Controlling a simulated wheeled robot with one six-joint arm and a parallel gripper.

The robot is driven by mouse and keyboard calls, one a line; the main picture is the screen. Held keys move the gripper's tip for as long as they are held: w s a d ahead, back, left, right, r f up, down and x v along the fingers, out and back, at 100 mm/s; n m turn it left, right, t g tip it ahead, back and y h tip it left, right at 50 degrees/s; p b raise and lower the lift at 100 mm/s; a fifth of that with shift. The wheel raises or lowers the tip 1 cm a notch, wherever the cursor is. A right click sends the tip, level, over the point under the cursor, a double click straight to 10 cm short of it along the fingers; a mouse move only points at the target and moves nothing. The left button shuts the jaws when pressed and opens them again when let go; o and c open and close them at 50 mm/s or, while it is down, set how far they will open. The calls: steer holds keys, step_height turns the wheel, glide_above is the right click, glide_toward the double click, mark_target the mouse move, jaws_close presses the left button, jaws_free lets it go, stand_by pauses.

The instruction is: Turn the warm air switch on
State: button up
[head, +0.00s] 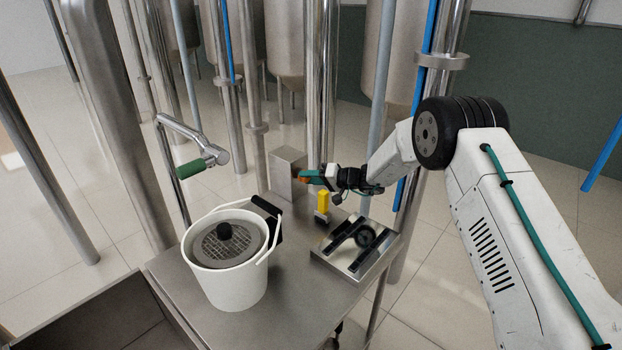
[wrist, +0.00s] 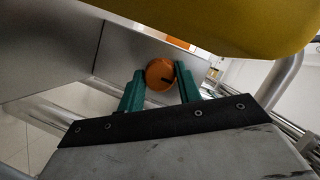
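The warm air switch looks to be an orange round knob (wrist: 160,74) with a dark mark on its face, on the side of a grey metal box (head: 289,172). In the head view only a bit of orange (head: 303,179) shows at the box. My gripper (head: 307,176) reaches the box from the right. In the wrist view its two teal fingers (wrist: 160,82) stand on either side of the knob, very close to its edges. I cannot tell whether they press on it.
A yellow-handled tool (head: 322,202) stands just below my gripper; a large yellow surface (wrist: 220,22) fills the wrist view's top. A white bucket (head: 236,288) and a metal tray (head: 345,262) with black parts are on the steel table (head: 305,310). Vertical pipes (head: 322,80) rise behind the box.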

steer(key=shift+c, duration=0.2)
steer(key=m+y, duration=0.2)
steer(key=m, duration=0.3)
steer(key=shift+f, duration=0.2)
steer(key=m+y, duration=0.1)
steer(key=m, duration=0.2)
steer(key=m+y, duration=0.1)
steer(key=m, duration=0.1)
steer(key=shift+f+m+t, duration=0.15)
steer(key=shift+m+t, duration=0.25)
stand_by(0.4)
steer(key=o, duration=1)
steer(key=shift+d, duration=0.1)
